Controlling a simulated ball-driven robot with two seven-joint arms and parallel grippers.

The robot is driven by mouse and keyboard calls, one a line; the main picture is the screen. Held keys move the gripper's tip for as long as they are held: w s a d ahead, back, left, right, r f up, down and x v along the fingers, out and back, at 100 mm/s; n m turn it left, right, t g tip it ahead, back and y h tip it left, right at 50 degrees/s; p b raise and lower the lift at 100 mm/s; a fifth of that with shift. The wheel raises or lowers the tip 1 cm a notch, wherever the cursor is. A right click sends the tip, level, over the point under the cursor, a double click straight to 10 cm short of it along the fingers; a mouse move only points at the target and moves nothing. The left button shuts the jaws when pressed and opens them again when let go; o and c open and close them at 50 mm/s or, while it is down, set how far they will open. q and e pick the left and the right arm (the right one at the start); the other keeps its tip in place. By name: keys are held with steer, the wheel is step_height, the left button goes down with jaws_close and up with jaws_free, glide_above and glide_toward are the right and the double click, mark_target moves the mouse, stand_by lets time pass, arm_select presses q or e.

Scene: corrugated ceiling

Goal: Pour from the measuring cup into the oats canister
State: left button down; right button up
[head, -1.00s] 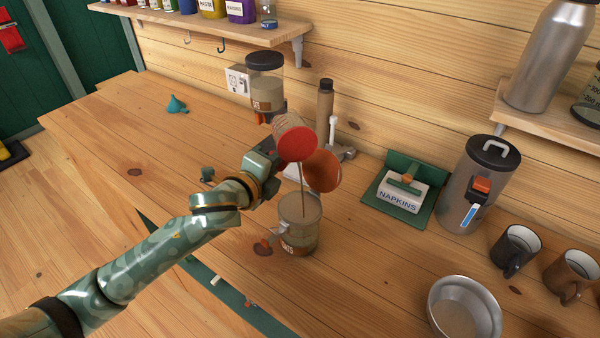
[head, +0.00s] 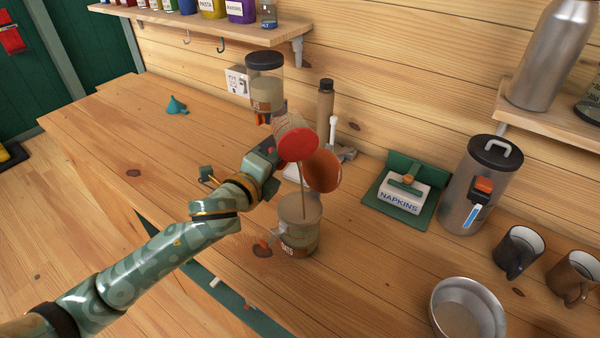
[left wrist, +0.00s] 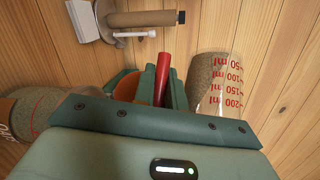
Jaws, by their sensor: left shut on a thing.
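The measuring cup (head: 285,122) is held tilted above the oats canister, and a thin stream falls from it into the canister's open top. The cup's clear wall with red millilitre marks shows in the left wrist view (left wrist: 222,85), with grainy contents inside. The oats canister (head: 298,238) stands upright on the counter, its brown label facing forward. My left gripper (head: 272,152) is shut on the cup's red handle, which shows between the fingers in the left wrist view (left wrist: 162,78). A red disc-shaped part hides much of the cup in the head view. My right gripper is not in view.
A brown-orange disc (head: 323,172) shows beside the stream. Behind stand a black-lidded dispenser (head: 265,85) and a paper roll holder (head: 347,153). To the right are a napkin holder (head: 400,197), grey canister (head: 470,190), mugs (head: 518,250) and metal bowl (head: 440,310). The counter's left is mostly clear.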

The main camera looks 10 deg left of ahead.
arm_select(q)
steer(key=shift+w+a+r+m+t+b, duration=0.15)
steer(key=shift+r+m+t+b, duration=0.35)
steer(key=shift+m+t+b, duration=0.7)
stand_by(1.0)
steer(key=shift+r+m+t+h+b, duration=0.65)
steer(key=shift+m+b, duration=0.25)
steer(key=shift+b, duration=1.25)
stand_by(0.3)
